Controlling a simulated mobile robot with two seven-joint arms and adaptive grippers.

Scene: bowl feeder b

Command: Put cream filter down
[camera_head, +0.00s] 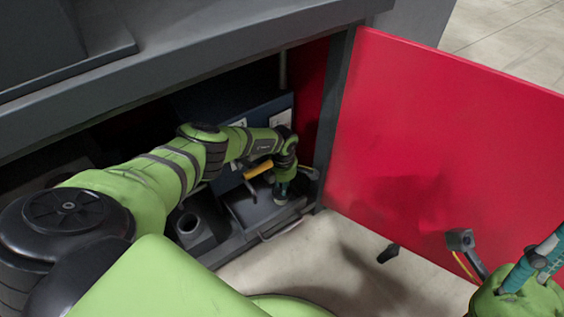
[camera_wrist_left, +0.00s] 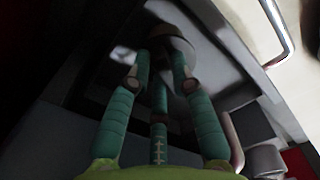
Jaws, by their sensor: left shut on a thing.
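My left gripper (camera_head: 282,190) reaches into the open cabinet and points down over a dark grey surface near the cabinet's front edge. In the left wrist view, its teal fingers (camera_wrist_left: 160,75) are closed around the cream filter (camera_wrist_left: 184,48), a dull, pale, rounded piece. The fingers and shadow hide part of the filter, and I cannot tell whether it touches the surface below. In the head view the filter is not clearly seen. My right gripper (camera_head: 535,265) is at the lower right, partly cut off by the frame; its finger opening does not show.
The red door (camera_head: 450,140) stands open to the right of the cabinet. A yellow handle (camera_head: 258,169) is just left of my left gripper. A curved metal handle (camera_head: 282,230) is at the front edge.

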